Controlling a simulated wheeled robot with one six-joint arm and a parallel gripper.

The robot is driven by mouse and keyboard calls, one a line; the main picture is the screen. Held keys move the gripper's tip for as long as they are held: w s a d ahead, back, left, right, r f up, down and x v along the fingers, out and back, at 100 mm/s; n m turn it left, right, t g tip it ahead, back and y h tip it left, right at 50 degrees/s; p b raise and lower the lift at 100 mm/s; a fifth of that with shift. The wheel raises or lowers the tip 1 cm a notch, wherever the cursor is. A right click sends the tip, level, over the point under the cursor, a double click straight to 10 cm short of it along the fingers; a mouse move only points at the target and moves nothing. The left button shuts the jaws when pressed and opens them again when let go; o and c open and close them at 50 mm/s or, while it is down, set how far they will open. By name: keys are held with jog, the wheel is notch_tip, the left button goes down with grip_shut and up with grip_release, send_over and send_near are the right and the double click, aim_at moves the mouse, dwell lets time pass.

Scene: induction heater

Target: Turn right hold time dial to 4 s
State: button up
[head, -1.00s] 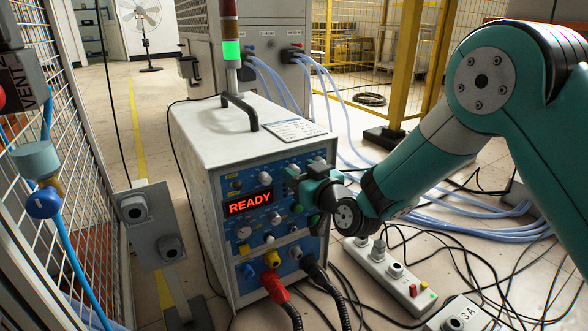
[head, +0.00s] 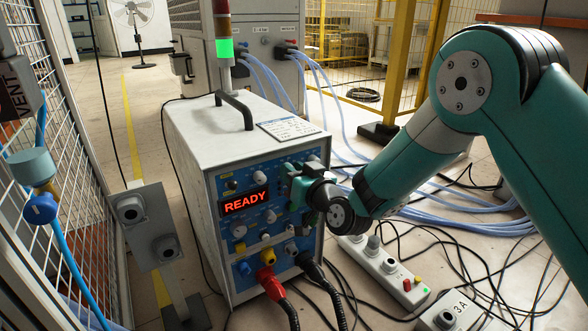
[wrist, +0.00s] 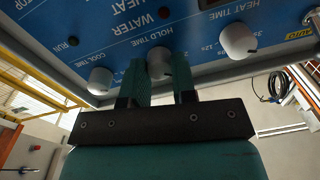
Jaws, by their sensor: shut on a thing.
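The hold time dial (wrist: 159,66) is a pale knob under the HOLD TIME label on the blue panel in the wrist view. My gripper (wrist: 159,77) has its two teal fingers on either side of it and is shut on it. The dial's pointer and scale marks are mostly hidden by the fingers, so I cannot read its setting. In the head view my gripper (head: 296,188) is against the right side of the heater's front panel and covers this dial. The red display (head: 245,202) reads READY.
The cool time knob (wrist: 100,80) and heat time knob (wrist: 238,42) flank the held dial. Below the panel's display, red (head: 270,283) and black cables (head: 318,272) plug in. A power strip (head: 385,268) and loose cables lie on the floor to the right.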

jog(key=shift+d+m+p, duration=0.1)
jog(key=shift+m+p, duration=1.6)
jog(key=shift+m, duration=1.5)
jog(key=shift+f, duration=0.1)
jog(key=o, duration=0.9)
